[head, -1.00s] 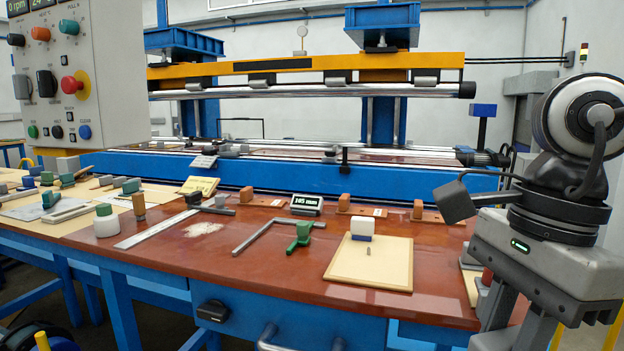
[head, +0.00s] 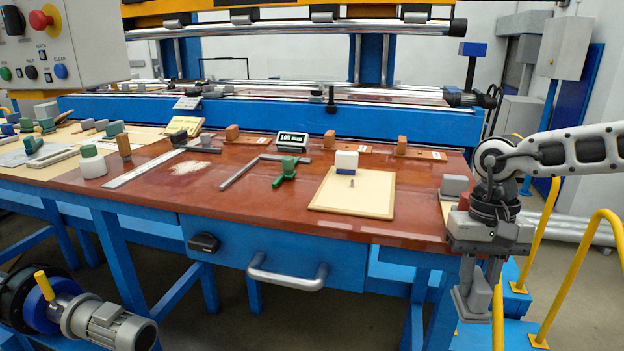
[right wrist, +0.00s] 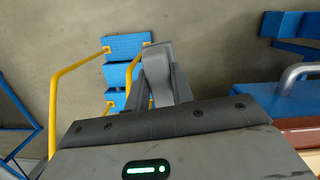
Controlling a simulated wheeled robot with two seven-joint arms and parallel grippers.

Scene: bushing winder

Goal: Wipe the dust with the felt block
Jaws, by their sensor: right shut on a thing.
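The dust (head: 190,167) is a pale patch on the red-brown bench top, between the steel rule and an L-shaped bar. My right gripper (head: 474,302) points down off the right end of the bench, below its top, away from the dust. It is shut on a grey block, seen between the fingers in the right wrist view (right wrist: 158,68); this may be the felt block, but its material is not clear. My left gripper is not in view.
The steel rule (head: 150,167), L-shaped bar (head: 250,170), green clamp-like piece (head: 286,172) and cream board (head: 330,196) with a white block (head: 346,162) lie on the bench. A grey block (head: 454,186) is at its right end. Yellow rails (head: 545,230) and blue steps flank my right gripper.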

